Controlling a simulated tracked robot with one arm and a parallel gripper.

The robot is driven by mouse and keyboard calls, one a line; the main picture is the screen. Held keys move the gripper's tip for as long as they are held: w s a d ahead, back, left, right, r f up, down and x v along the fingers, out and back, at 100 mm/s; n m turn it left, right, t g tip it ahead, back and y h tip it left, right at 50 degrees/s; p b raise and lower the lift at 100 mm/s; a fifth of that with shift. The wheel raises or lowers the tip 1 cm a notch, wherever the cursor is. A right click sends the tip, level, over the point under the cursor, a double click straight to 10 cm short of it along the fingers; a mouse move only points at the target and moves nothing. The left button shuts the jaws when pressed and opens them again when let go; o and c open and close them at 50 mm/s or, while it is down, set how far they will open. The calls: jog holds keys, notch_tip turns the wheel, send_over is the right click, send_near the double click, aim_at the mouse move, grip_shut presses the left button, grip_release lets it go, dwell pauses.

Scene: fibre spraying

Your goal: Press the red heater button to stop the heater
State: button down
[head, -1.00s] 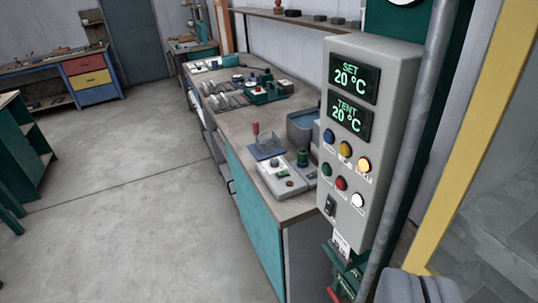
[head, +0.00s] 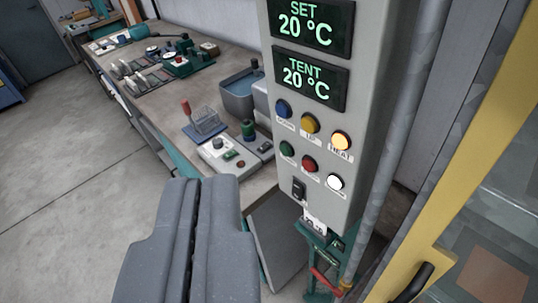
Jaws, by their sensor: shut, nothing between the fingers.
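The grey control box (head: 372,130) stands upright right of centre. Its displays read SET 20 °C (head: 311,24) and TENT 20 °C (head: 308,78). Below them are two rows of buttons. The red button (head: 309,164) is in the middle of the lower row, between the green button (head: 287,148) and a lit white one (head: 335,182). My gripper (head: 205,185) is shut and empty, at the lower left of the box, apart from the buttons.
A workbench (head: 150,62) with small devices and a blue-lined tub (head: 241,92) runs behind on the left. A grey pipe (head: 397,130) stands right of the box, with a yellow frame (head: 470,160) beyond. Open floor (head: 70,185) lies to the left.

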aim_at(308, 165)
jog(key=w+a+f+m+p, duration=0.3)
jog(key=w+a+f+p, duration=0.1)
jog(key=w+f, duration=0.6)
jog(key=w+d+f+m+h+p, duration=0.1)
jog(key=w+f+m+p, duration=0.1)
jog(key=f, duration=0.4)
jog(key=w+f+m+h+p, duration=0.2)
jog(key=f+m, duration=0.1)
jog(key=f, duration=0.4)
jog(key=shift+w+d+t+p, duration=0.25)
jog(key=shift+d+t+p, duration=0.05)
jog(key=shift+d, duration=0.1)
jog(key=shift+f, duration=0.1)
jog(key=w+d+b, duration=0.2)
jog(key=w+d, duration=0.3)
jog(key=d, duration=0.2)
jog(key=shift+b, duration=0.4)
